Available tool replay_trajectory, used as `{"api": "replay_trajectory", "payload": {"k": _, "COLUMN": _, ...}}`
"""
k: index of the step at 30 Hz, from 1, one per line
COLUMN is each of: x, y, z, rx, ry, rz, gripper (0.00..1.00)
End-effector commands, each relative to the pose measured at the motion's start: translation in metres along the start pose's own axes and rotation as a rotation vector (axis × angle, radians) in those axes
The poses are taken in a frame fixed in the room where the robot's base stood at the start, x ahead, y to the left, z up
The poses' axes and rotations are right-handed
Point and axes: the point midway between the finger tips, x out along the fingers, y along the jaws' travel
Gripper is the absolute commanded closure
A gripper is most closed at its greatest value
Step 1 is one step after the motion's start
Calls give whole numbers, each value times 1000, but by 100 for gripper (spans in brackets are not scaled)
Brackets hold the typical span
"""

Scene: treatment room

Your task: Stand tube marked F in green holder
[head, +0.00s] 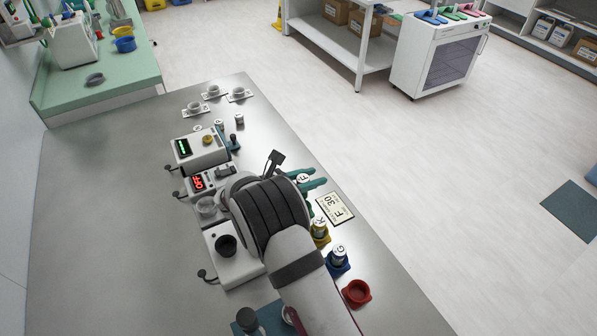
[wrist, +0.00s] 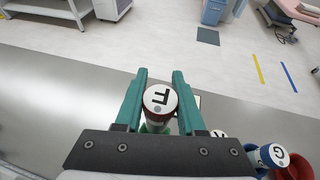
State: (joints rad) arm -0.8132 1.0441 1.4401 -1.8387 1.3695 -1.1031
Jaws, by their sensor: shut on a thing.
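The tube marked F (wrist: 160,98) has a white cap with a black F and is seen from above between the teal fingers of my gripper (wrist: 158,92) in the wrist view. My gripper (head: 306,184) is shut on it; its cap also shows in the head view (head: 303,178). A bit of the green holder (wrist: 153,129) shows directly below the tube. Most of the holder is hidden by the tube and my gripper, so I cannot tell whether the tube's foot is inside it or above it.
A yellow holder (head: 321,241) with a tube, a blue holder (head: 338,270) with a tube marked G (head: 339,254), and an empty-looking red holder (head: 356,293) line the table's right edge. A card reading F 30 (head: 336,208) lies nearby. Devices (head: 200,149) stand left of my arm.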

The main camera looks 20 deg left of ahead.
Motion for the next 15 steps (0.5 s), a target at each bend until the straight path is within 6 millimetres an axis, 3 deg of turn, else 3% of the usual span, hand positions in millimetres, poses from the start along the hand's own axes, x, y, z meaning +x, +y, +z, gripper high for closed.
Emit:
{"api": "replay_trajectory", "payload": {"k": 9, "x": 15, "y": 0, "z": -37, "rx": 2, "ry": -1, "rz": -2, "gripper": 100}}
{"api": "replay_trajectory", "payload": {"k": 15, "x": 21, "y": 0, "z": -50, "rx": 3, "ry": -1, "rz": -1, "gripper": 100}}
